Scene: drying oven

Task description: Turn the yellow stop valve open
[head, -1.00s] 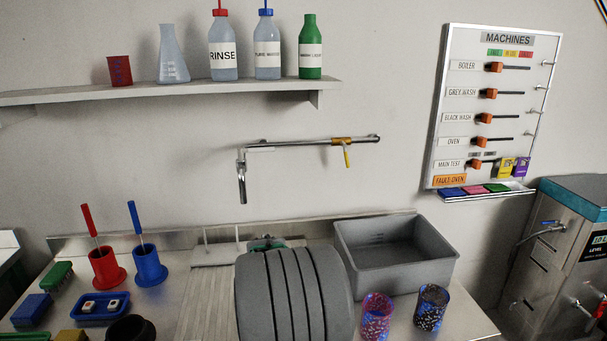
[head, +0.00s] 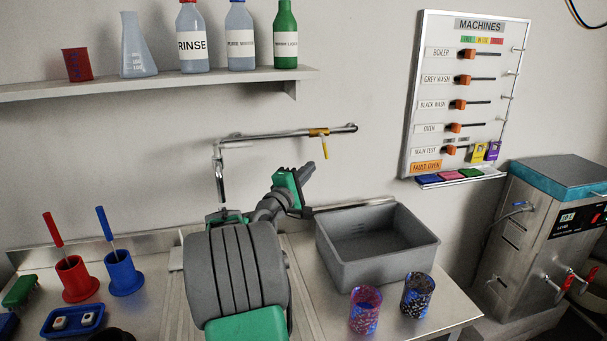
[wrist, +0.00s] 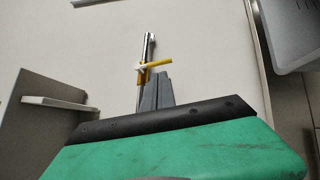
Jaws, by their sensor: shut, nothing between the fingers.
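The yellow stop valve (head: 318,132) sits near the right end of a metal wall pipe in the head view. Its yellow lever (head: 325,149) hangs down from the pipe, slightly tilted. In the wrist view the yellow lever (wrist: 157,63) shows just beyond my fingertips, pointing sideways in that picture. My gripper (head: 307,171) is below and slightly left of the lever in the head view. In the wrist view its grey fingers (wrist: 156,88) are together and empty. They overlap the valve's lower part in that view; I cannot tell whether they touch it.
A grey basin (head: 378,276) stands below the pipe, to the right of my arm. The pipe's spout (head: 221,185) hangs at left. A bottle shelf (head: 170,83) is above. The machines board (head: 465,95) is on the wall at right. The wall around the valve is clear.

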